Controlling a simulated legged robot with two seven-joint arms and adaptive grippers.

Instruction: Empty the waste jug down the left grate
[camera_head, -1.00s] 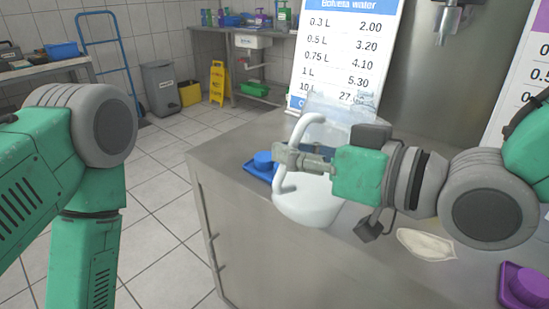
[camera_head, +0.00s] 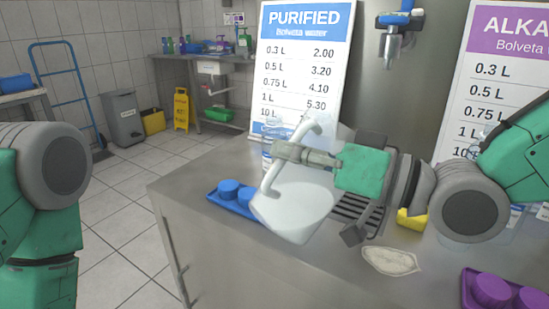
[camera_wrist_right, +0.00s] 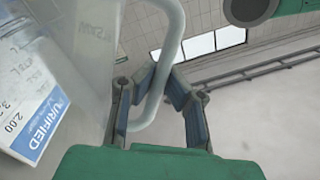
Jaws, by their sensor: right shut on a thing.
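The waste jug (camera_head: 292,208) is whitish and translucent, with a pale looped handle. My right gripper (camera_head: 280,152) is shut on that handle and holds the jug in front of the counter's back sign. The jug is tilted, its top leaning to the right in the head view. In the right wrist view, the fingers (camera_wrist_right: 156,88) stand either side of the handle (camera_wrist_right: 169,60). The left grate (camera_head: 352,208) is a dark slotted panel in the counter, right of the jug and partly hidden by my right gripper and arm. How much the jug holds is unclear. My left gripper is out of view.
A blue tray with caps (camera_head: 229,191) lies left of the jug. A clear bottle (camera_head: 268,140) stands behind it. A pale cloth (camera_head: 391,261) lies near the counter's front, and a purple tray with caps (camera_head: 492,290) at right. A tap (camera_head: 391,45) hangs above.

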